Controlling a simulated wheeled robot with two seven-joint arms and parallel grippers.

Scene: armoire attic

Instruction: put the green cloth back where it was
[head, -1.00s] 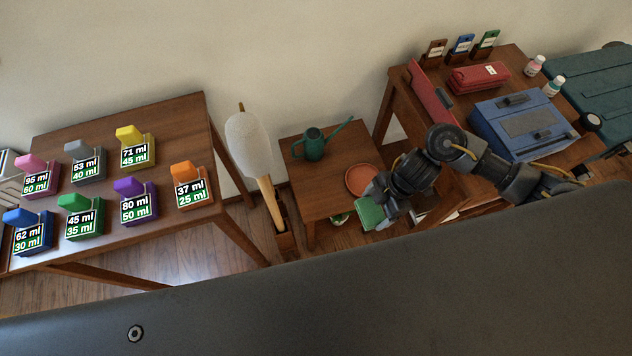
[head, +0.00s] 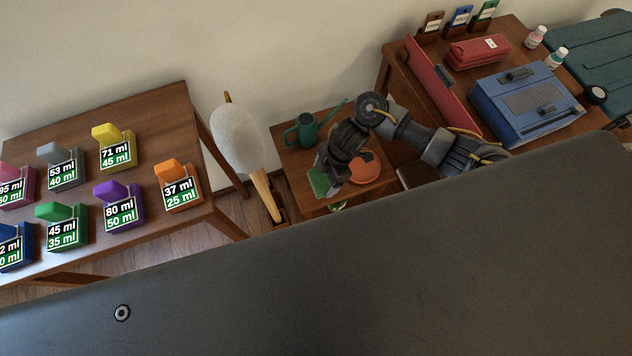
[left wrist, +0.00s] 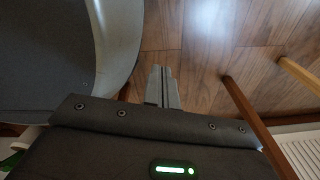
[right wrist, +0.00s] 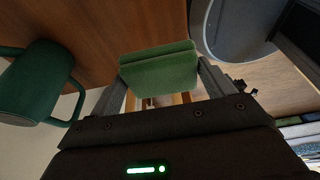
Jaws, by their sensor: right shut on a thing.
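The green cloth (head: 318,183) is a folded flat pad at the left part of the small low table (head: 300,164). My right gripper (head: 326,170) is shut on it. In the right wrist view the cloth (right wrist: 160,72) spans between the two fingers, with the brown tabletop behind it. I cannot tell whether the cloth touches the tabletop. My left gripper (left wrist: 162,88) shows only in the left wrist view, shut and empty above the wooden floor.
On the small table stand a dark green watering can (head: 307,131) and a terracotta saucer (head: 367,167), partly behind my right arm. A white duster-like thing (head: 238,138) stands left of it. A table with several coloured labelled blocks is further left; a desk with a blue box (head: 527,103) is right.

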